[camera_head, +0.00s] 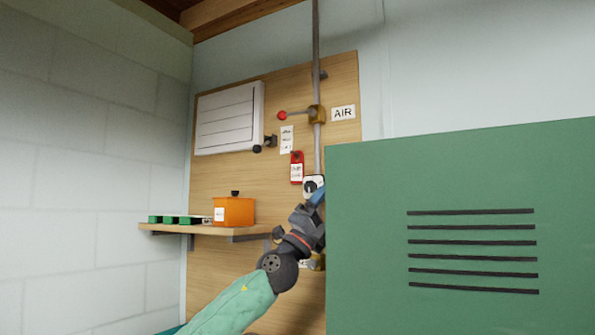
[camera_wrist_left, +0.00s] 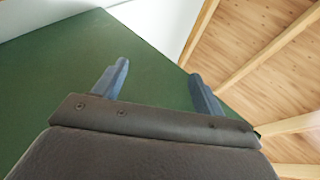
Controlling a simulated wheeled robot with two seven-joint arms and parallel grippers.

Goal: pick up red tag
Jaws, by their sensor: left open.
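The red tag (camera_head: 296,167) with a white label hangs upright on the wooden board, left of the vertical grey pipe. The tag does not show in that view. My right gripper is in neither view.
A large green cabinet (camera_head: 370,230) fills the right side, close beside my left gripper. A shelf (camera_head: 205,230) holds an orange box (camera_head: 233,211). A red-knobbed lever (camera_head: 283,115) on the pipe (camera_head: 316,60) is above the tag. A white sign (camera_head: 343,113) reads AIR.

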